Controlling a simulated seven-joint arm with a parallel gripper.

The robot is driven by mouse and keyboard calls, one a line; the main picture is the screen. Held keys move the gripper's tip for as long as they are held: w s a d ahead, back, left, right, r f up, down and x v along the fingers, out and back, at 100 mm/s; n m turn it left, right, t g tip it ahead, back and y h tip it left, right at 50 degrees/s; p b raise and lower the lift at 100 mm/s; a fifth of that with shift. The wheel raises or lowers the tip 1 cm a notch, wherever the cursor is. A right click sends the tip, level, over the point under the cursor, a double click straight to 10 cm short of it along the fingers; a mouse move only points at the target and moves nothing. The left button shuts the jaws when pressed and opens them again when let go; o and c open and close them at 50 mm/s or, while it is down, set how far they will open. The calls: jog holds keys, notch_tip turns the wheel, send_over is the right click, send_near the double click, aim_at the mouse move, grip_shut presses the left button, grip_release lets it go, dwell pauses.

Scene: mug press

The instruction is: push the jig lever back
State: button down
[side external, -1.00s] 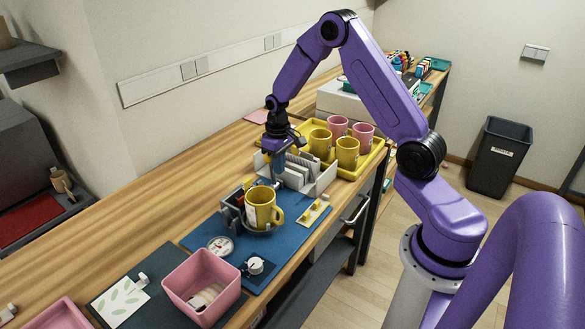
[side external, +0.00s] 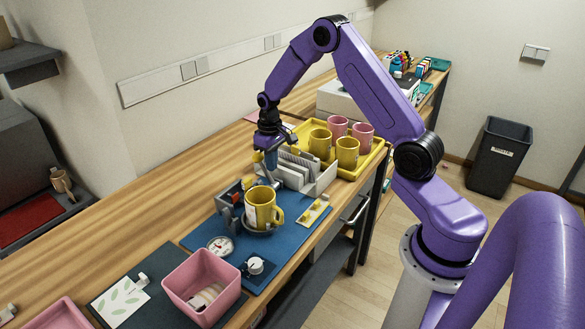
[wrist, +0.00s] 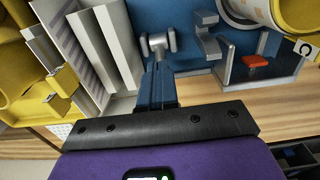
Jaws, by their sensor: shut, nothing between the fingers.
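The yellow mug (side external: 262,207) stands upright in the grey jig (side external: 229,197) on the blue mat, its handle to the right. In the wrist view the mug (wrist: 300,12) shows only in part at the top right. A grey T-shaped handle (wrist: 159,43), which looks like the jig lever, is just beyond my fingertips in the wrist view. I cannot tell whether they touch it. My gripper (side external: 270,171) is shut and empty, pointing down behind the mug and beside the white rack. Its blue fingers (wrist: 160,70) are together in the wrist view.
The white rack (side external: 318,184) of grey plates stands close beside my gripper. Behind it is a yellow tray (side external: 372,163) with several yellow and pink mugs. A pink bin (side external: 201,283), a dial gauge (side external: 220,246) and a knob (side external: 255,265) are in front. Bare wood lies along the wall.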

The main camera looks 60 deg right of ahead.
jog(key=shift+r, duration=0.1)
notch_tip(320, 180, up, 7)
jog(key=s, duration=0.1)
jog(key=shift+s, duration=0.15)
dwell(0.7)
jog(key=shift+a, duration=0.1)
jog(key=s+a+r+n, duration=0.3)
jog(key=s+a, duration=0.4)
jog(key=a, duration=0.1)
jog(key=s+a+r+n, duration=0.3)
jog(key=s+a+r, duration=0.1)
jog(key=s+a, duration=0.4)
jog(key=s+a+r+n, duration=0.1)
jog(key=s+n, duration=0.5)
jog(key=s, duration=1.2)
jog(key=shift+s+a+r+n, duration=0.15)
jog(key=shift+s+a+n, duration=0.2)
jog(key=shift+a, duration=0.2)
